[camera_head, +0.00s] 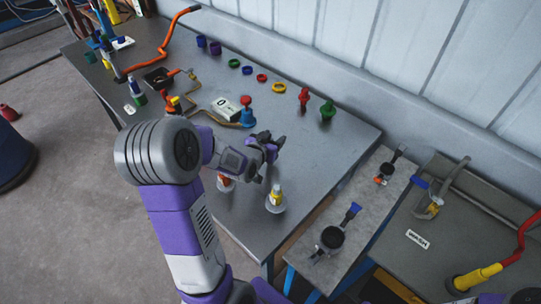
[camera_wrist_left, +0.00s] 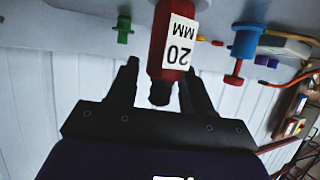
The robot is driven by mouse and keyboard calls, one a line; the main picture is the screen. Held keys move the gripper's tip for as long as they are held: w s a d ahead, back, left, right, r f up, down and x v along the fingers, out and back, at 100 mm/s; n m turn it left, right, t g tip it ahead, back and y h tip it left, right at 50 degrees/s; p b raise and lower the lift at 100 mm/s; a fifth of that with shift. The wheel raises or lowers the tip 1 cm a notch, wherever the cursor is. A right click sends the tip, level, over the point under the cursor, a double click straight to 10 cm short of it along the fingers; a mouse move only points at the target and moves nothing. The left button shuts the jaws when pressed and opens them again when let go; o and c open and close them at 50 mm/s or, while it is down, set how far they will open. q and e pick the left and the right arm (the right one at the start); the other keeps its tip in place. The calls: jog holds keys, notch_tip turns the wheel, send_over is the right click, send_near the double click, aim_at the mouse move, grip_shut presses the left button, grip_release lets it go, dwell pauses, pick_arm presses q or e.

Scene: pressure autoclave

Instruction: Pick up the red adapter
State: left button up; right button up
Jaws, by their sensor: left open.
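The red adapter (camera_wrist_left: 172,45) shows large in the left wrist view, with a white "20 MM" label and a dark tip; the view is upside down. My left gripper (camera_head: 274,147) is open and empty above the table. In the wrist view its dark fingers (camera_wrist_left: 160,78) lie on either side of the adapter's tip, without visible grip; exact depth cannot be told. My right gripper is not in view.
A yellow piece on a pale base (camera_head: 276,198) stands close to the gripper. Further back are a blue and red piece (camera_head: 247,115), another red piece (camera_head: 304,97), a green piece (camera_head: 327,109) and small rings. A wall (camera_head: 330,45) runs behind the grey table (camera_head: 335,155).

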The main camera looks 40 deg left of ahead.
pick_arm(q)
grip_shut()
dwell(0.3)
dwell(0.3)
